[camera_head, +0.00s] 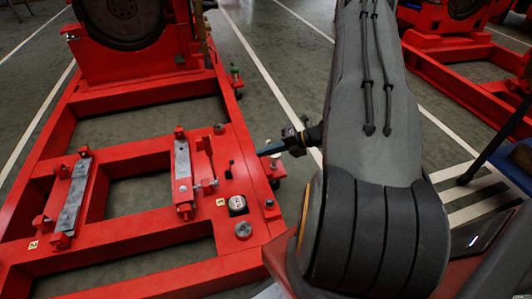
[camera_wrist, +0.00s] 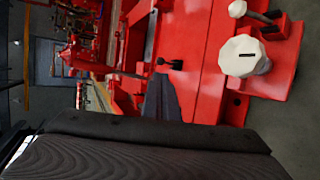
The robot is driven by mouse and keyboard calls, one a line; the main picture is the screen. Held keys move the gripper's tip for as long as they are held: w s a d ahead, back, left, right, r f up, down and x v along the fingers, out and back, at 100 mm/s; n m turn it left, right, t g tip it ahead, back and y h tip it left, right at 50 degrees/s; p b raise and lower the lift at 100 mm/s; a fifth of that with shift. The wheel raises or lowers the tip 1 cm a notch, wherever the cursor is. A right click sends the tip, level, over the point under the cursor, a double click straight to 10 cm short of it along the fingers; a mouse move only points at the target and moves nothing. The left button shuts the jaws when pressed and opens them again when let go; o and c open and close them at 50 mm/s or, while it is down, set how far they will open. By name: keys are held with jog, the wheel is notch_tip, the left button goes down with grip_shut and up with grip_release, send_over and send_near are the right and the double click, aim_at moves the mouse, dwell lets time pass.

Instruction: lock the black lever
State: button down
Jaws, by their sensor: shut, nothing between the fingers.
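The black lever (camera_head: 229,169) is a small dark lever on the red frame in the head view, left of my gripper. It also shows in the wrist view (camera_wrist: 170,64), a short black piece on the red surface, just beyond my gripper's tip. My gripper (camera_head: 263,151) reaches in from the right, beside and slightly above the frame, and looks apart from the lever. In the wrist view my gripper (camera_wrist: 160,78) is a dark tapered shape with its fingers together and nothing held. I cannot tell from these views whether it touches the lever.
The red frame (camera_head: 130,150) has two clamped metal bars (camera_head: 73,192) (camera_head: 182,160), a small dial (camera_head: 237,204) and a round grey knob (camera_head: 243,229). A white faceted knob (camera_wrist: 241,56) stands right of the lever in the wrist view. Bare floor (camera_head: 250,95) lies behind my gripper.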

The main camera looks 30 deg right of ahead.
jog(key=b+x, duration=0.3)
jog(key=x, duration=0.7)
